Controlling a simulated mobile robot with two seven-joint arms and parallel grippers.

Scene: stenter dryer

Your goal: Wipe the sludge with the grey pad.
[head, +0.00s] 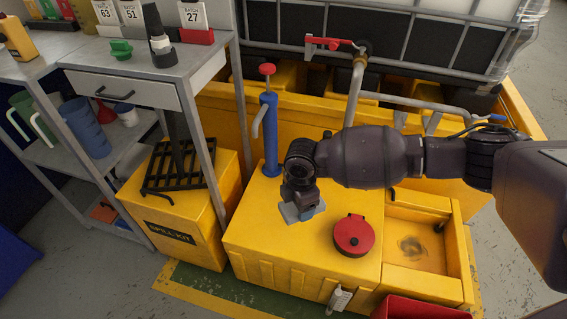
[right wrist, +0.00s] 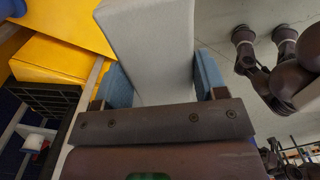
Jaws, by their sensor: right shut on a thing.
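My right gripper (head: 300,196) comes in from the right in the head view and is shut on the grey pad (head: 302,212). The pad is above the yellow deck, left of a red round container. In the right wrist view the pad (right wrist: 150,50) shows as a broad light grey block between the two blue-grey fingers. The sludge (head: 412,248) is a dark brownish smear on the floor of the shallow yellow tray at right. The pad is apart from it. My left gripper is not seen.
A blue pump (head: 270,135) with a red knob stands behind the pad. A pipe with a red-handled valve (head: 335,44) rises behind. A red box (head: 420,307) sits in front.

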